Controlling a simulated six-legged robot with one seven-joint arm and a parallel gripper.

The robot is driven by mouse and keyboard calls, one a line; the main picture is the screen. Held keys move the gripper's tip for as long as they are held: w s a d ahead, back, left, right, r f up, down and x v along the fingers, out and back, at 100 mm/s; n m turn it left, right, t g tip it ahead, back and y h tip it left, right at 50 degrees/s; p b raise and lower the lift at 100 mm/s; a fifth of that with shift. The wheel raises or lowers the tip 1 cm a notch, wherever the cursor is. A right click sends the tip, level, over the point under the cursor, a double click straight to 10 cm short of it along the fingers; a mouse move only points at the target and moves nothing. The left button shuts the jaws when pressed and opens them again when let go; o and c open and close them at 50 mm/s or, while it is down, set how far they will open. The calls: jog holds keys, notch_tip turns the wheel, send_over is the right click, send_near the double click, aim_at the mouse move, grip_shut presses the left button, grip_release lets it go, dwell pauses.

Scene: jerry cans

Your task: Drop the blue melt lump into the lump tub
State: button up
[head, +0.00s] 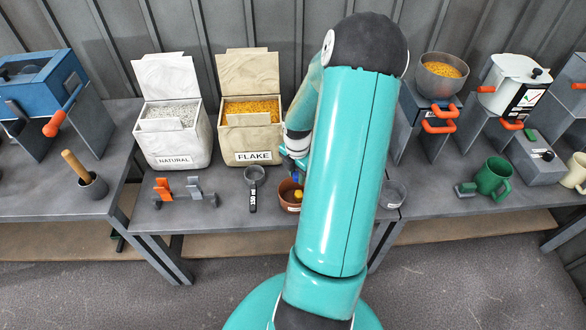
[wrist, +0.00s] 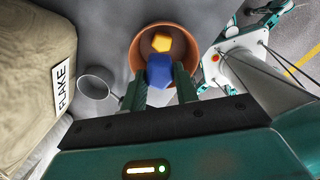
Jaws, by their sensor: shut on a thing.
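My gripper (wrist: 161,78) is shut on the blue melt lump (wrist: 160,72), which sits between the two fingertips in the wrist view. The lump appears over the opening of a round brown tub (wrist: 137,56), taken as the lump tub; its height above the rim is hard to judge. A yellow lump (wrist: 161,43) lies inside the tub. In the head view the tub (head: 286,199) stands near the table's front edge, partly hidden by my arm. My gripper (head: 291,168) is just above it there, mostly hidden, and the blue lump is hard to make out.
A grey scoop (head: 254,178) lies left of the tub. The FLAKE bin (head: 250,134) and NATURAL bin (head: 174,141) stand behind and left. A grey cup (head: 394,194) stands right of my arm. Orange and grey clamps (head: 162,189) lie at the left front.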

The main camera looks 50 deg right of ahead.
jog(key=shift+s+d+f, duration=0.15)
jog(key=shift+f, duration=2.3)
jog(key=o, duration=1)
notch_tip(320, 180, up, 14)
jog(key=shift+f, duration=0.1)
